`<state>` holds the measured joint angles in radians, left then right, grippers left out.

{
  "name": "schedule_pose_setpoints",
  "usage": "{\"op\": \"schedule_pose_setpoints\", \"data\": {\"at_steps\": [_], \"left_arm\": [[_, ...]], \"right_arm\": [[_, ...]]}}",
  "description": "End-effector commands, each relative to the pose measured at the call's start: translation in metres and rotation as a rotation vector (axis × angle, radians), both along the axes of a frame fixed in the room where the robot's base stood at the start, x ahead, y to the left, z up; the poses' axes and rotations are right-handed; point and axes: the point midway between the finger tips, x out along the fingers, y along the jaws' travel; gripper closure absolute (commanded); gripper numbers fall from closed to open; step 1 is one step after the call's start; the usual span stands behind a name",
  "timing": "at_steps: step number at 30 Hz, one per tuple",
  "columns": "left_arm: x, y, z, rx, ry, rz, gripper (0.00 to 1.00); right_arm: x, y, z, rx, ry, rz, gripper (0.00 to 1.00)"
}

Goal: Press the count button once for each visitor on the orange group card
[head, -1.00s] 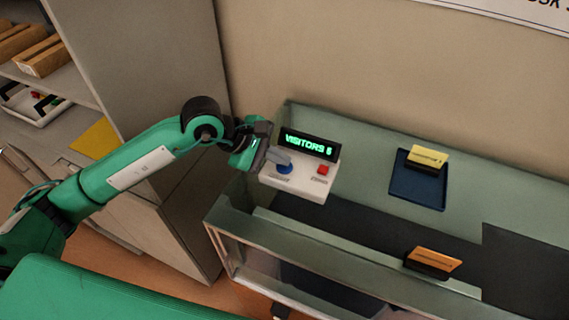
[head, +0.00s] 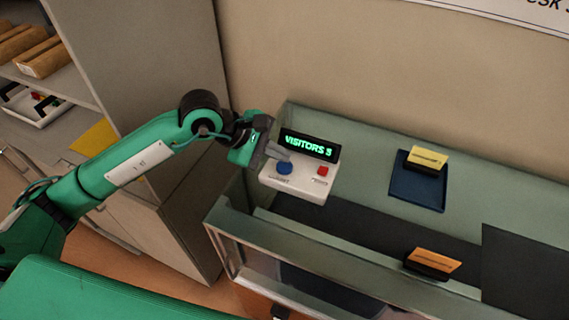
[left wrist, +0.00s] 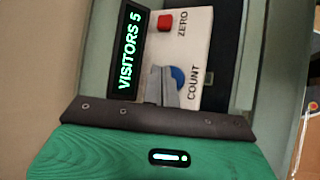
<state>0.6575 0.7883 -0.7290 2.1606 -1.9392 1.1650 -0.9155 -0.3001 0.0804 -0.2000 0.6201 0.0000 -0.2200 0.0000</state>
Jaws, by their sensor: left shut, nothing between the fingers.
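A white counter box (head: 292,186) stands on the green counter. Its black display (head: 309,146) reads VISITORS 5, clearest in the left wrist view (left wrist: 128,55). The blue COUNT button (head: 285,168) is at the box's left; it is partly hidden by a finger in the left wrist view (left wrist: 178,76). The red ZERO button (head: 322,171) is at the right. My left gripper (head: 279,153) is shut and empty, its fingertips just above the blue button, seemingly apart from it. The orange card (head: 434,259) stands in a black holder at the front; its marks are too small to read.
A yellow card (head: 428,158) stands on a dark blue tray (head: 417,196) at the right. A raised front ledge (head: 300,236) runs along the counter. A tall grey cabinet (head: 165,120) and shelves with boxes are at the left.

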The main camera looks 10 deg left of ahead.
Motion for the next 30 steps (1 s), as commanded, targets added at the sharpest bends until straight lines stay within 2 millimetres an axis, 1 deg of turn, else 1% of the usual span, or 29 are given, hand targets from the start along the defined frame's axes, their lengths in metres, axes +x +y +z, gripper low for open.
{"op": "schedule_pose_setpoints", "data": {"at_steps": [5,15,18,30], "left_arm": [[0.0,0.0,0.01,0.0,-0.001,0.0,1.0],[0.0,0.0,0.043,0.0,-0.001,-0.001,1.0],[0.0,0.0,0.05,0.0,-0.001,0.001,1.0],[0.0,0.0,0.05,0.0,0.0,0.0,1.0]], "right_arm": [[0.0,0.0,0.003,0.0,0.0,0.0,0.64],[0.0,0.0,0.013,0.0,0.0,0.0,0.64],[0.0,0.0,0.014,0.0,0.0,0.0,0.64],[0.0,0.0,0.014,0.0,0.0,0.0,0.64]]}}
